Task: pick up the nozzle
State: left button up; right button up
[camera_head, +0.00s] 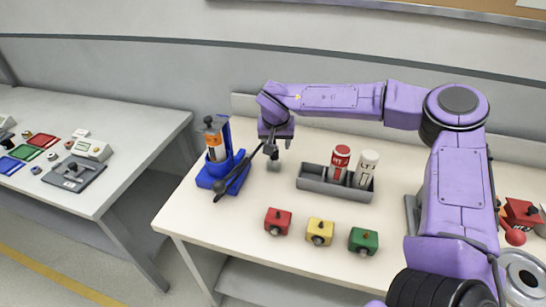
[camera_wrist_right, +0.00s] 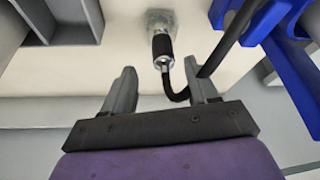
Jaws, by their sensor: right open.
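The nozzle (camera_wrist_right: 162,48) shows in the right wrist view as a small metal piece with a black ribbed sleeve. It sits by a small grey block (camera_wrist_right: 158,19) on the table. In the head view my right gripper (camera_head: 274,148) is low over the table, right of a blue stand (camera_head: 226,171), and hides most of the nozzle. My left gripper is not in view.
A grey tray (camera_head: 330,190) with red and white bottles stands to the right. Red, yellow and green blocks (camera_head: 320,230) sit in front. Another table (camera_head: 120,140) is at left.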

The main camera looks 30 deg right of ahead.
aim_at(275, 151)
jog(key=p+x, duration=0.1)
jog(key=x, duration=0.5)
jog(key=shift+w+a, duration=0.15)
jog(key=shift+w, duration=0.05)
jog(key=shift+s+r, duration=0.1)
jog(key=shift+r, duration=0.05)
grip_shut()
jog(key=shift+r, duration=0.1)
